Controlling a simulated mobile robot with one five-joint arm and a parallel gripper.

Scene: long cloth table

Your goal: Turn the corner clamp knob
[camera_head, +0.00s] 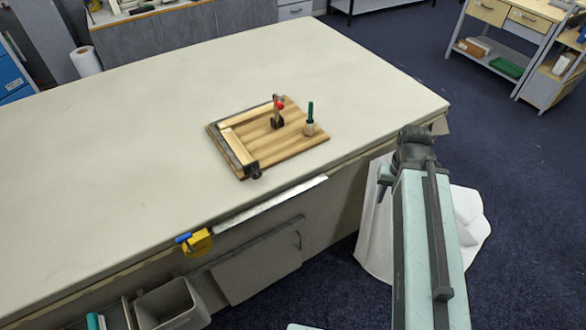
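A wooden board (288,142) lies flat on the long pale table, near its front edge. Light wood strips (255,117) form a corner on its left part, with a dark bar (228,150) along the left edge. A small black knob-like part (255,172) sits at the board's front corner; its details are too small to tell. A small upright clamp with a red tip (279,107) stands near the back of the board. The dark end joint (415,148) of my arm is off the table's right front edge, well apart from the board. My gripper's fingers cannot be made out.
A green-handled tool (310,118) stands upright at the board's right. The tabletop (110,180) left of the board is clear. A grey bin (170,306) is below the front edge.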

